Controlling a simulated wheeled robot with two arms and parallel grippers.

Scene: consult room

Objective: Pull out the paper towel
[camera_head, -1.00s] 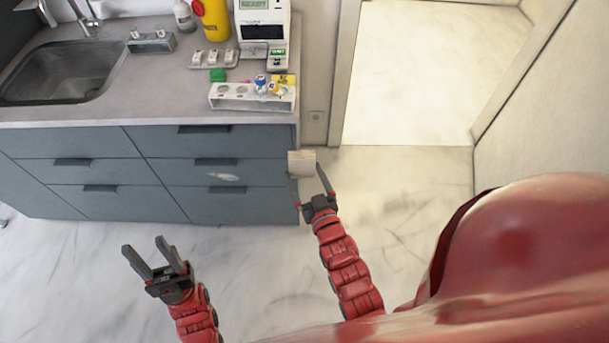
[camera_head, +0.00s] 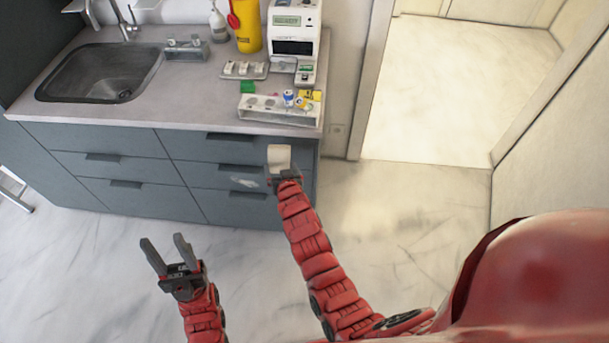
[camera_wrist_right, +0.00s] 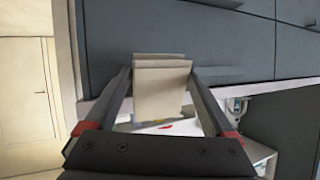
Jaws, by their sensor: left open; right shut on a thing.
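The paper towel, a small cream-coloured piece (camera_head: 279,157), is in front of the drawers near the right end of the cabinet in the head view. My right gripper (camera_head: 284,174) is shut on it. In the right wrist view the paper towel (camera_wrist_right: 161,92) sits between the two fingers as a flat, layered sheet with a fold near its top. My left gripper (camera_head: 165,252) is open and empty, over the floor at lower left in the head view. The right fingertips are mostly hidden in the head view.
The grey drawer cabinet (camera_head: 130,178) stands close behind the right gripper. Its counter holds a sink (camera_head: 105,73), a yellow container (camera_head: 246,27), a white device (camera_head: 293,28) and a white rack (camera_head: 270,108) with small vials. Open floor (camera_head: 390,215) lies to the right, before a doorway.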

